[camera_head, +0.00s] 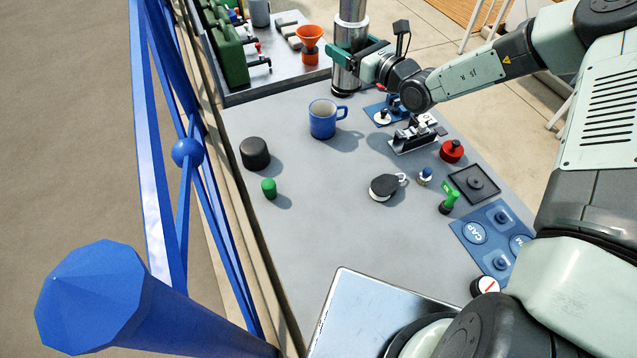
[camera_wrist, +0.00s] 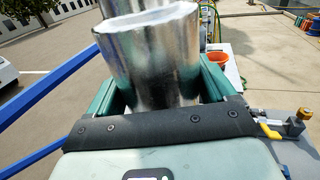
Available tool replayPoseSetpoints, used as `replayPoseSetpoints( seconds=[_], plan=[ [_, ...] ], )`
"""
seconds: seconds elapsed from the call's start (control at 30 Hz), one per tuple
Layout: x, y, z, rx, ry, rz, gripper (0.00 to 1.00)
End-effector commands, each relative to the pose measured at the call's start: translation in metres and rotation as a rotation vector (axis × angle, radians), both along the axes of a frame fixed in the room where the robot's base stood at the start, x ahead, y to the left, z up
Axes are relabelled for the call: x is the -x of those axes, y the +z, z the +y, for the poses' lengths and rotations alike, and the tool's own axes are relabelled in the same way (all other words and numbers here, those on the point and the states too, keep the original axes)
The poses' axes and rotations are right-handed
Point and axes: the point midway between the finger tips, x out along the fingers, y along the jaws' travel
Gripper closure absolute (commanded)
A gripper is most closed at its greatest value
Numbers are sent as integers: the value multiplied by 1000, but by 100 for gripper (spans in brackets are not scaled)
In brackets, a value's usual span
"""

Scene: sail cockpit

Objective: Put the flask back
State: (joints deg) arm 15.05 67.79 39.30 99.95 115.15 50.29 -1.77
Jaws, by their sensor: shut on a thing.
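The flask (camera_head: 349,72) is a shiny silver cylinder at the top middle of the head view, upright, with a dark band near its lower end. My gripper (camera_head: 340,56) is shut on it, its teal fingers around its side. In the wrist view the flask (camera_wrist: 155,60) fills the space between the teal fingers (camera_wrist: 157,85). I cannot tell from these frames whether its base touches the grey table (camera_head: 330,220) or hangs just above it.
An orange funnel (camera_head: 310,40) stands left of the flask on a raised tray with green cans (camera_head: 229,55). A blue mug (camera_head: 322,122) stands in front. Black, green and red caps, a blue labelled mat (camera_head: 470,258) and a blue railing (camera_head: 160,200) surround clear table.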

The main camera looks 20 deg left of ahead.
Motion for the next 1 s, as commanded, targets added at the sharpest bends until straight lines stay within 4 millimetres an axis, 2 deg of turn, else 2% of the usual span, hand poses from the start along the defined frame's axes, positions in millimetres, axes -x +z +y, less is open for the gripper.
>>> replayPoseSetpoints(
  seconds=[0.27,0.5,0.6,0.8,1.0],
  plan=[
    [75,-8,2,-1,66,-1,66],
    [167,-6,-6,-7,124,0,66],
    [195,-2,-11,-8,135,1,66],
    [234,6,-18,-9,149,1,66],
    [255,11,-23,-8,155,3,66]
  ],
)
